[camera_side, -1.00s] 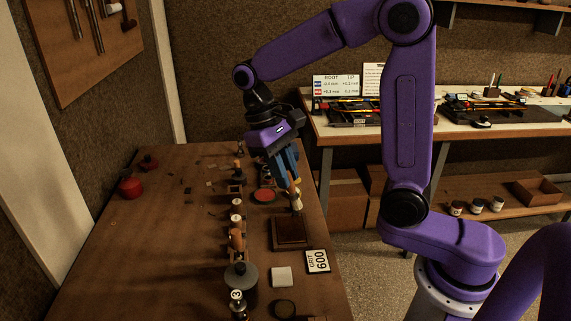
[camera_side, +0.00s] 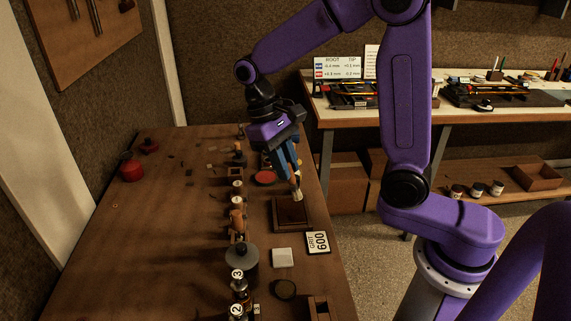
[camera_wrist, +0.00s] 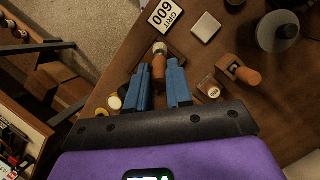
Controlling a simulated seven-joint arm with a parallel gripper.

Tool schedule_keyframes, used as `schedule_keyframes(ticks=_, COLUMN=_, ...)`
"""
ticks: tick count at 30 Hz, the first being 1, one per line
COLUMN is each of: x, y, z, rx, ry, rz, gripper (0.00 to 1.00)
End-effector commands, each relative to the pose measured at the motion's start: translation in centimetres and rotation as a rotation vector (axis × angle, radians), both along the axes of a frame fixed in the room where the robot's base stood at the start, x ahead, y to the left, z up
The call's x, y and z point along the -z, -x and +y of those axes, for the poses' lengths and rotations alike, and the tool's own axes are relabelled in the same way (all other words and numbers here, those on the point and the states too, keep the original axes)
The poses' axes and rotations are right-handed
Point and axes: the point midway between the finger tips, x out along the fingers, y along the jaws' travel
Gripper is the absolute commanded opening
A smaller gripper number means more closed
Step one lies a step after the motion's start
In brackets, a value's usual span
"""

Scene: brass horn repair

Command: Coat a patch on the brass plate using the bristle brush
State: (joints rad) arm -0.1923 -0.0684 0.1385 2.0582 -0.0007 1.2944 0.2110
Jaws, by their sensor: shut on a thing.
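My gripper (camera_side: 289,170) has blue fingers and is shut on the bristle brush (camera_side: 297,190), bristles down. In the wrist view, the brush (camera_wrist: 159,62) sits between the fingertips (camera_wrist: 162,78), with its orange-brown handle, metal collar and pale bristle tip pointing away from the palm. The plate (camera_side: 290,213) is a dark brown square in a wooden frame on the bench. The bristle tip appears over the plate's far part; I cannot tell whether it touches. The brush and fingers hide part of the plate in the wrist view.
The GRIT 600 card (camera_side: 317,242) and a pale square block (camera_side: 282,258) lie near the plate. A row of wooden-handled tools (camera_side: 237,222) and a grey round pot (camera_side: 242,257) stand left of it. A red dish (camera_side: 264,177) lies behind.

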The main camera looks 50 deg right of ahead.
Motion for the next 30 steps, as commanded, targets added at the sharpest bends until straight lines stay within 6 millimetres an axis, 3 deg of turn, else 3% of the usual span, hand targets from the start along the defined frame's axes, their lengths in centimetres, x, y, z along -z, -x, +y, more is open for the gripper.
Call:
schedule_keyframes(ticks=25, x=8.1, y=-0.1, z=-0.2, rx=0.001, ry=0.002, rz=0.005, gripper=0.0)
schedule_keyframes(ticks=30, x=7.8, y=-1.3, z=-1.3, rx=0.003, ry=0.0, rz=0.002, gripper=0.0)
